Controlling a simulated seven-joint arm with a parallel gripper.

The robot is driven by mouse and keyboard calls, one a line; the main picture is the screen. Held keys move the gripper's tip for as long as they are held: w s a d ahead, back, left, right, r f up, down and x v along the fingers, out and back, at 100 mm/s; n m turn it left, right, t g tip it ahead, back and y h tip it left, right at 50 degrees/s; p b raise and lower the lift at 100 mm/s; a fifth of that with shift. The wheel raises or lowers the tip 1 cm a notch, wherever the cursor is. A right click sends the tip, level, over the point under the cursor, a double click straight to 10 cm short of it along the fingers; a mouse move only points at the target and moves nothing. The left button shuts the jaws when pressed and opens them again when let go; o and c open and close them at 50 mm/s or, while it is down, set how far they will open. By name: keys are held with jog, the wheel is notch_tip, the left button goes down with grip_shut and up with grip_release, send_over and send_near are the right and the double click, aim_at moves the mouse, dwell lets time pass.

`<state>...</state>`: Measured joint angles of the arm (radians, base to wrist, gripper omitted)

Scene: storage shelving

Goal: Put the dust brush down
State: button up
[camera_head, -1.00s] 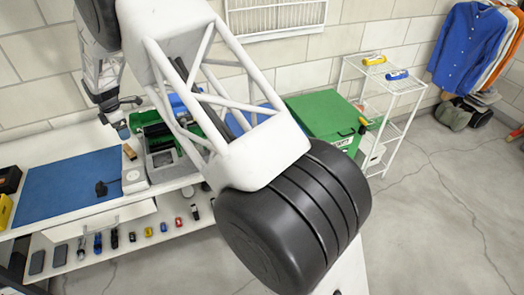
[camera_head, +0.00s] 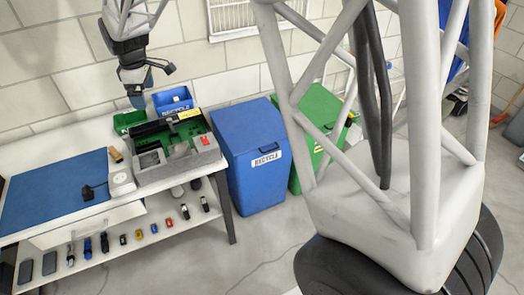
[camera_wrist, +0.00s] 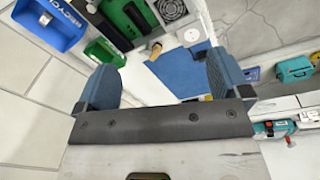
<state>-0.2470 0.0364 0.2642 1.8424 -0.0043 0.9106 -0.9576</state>
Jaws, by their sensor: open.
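The dust brush, a small tan-brown piece (camera_head: 116,154), lies on the white workbench just past the right back corner of the blue mat. It also shows in the wrist view (camera_wrist: 155,49), beyond and between my fingers, beside the blue mat. My gripper (camera_head: 140,98), with blue fingertips, hangs above and to the right of the brush in the head view, apart from it. In the wrist view my gripper (camera_wrist: 161,80) has its two blue fingers wide apart with nothing between them.
The blue mat (camera_head: 55,192) covers the bench's left part. A white round-dialled device (camera_head: 122,182), a grey machine tray (camera_head: 180,165) and a blue recycle bin (camera_head: 172,101) stand nearby. A large blue recycle bin (camera_head: 250,185) is right of the bench.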

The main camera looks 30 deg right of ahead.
jog(key=s+d+r+m, duration=0.35)
jog(key=s+d, duration=0.25)
jog(key=s, duration=0.4)
jog(key=s+d+r+m, duration=0.35)
jog(key=s+d, duration=0.25)
jog(key=s, duration=0.4)
jog(key=s+d+f+m, duration=0.1)
jog(key=s+d+m, duration=0.2)
jog(key=s, duration=0.7)
jog(key=s+d+f+m+t, duration=0.1)
jog(key=s+d+m, duration=0.2)
jog(key=s, duration=0.8)
jog(key=shift+f+m+t, duration=0.3)
jog(key=shift+f+m, duration=0.05)
jog(key=shift+m, duration=0.15)
jog(key=shift+w, duration=0.1)
jog(key=shift+o, duration=0.5)
jog(key=shift+w, duration=0.1)
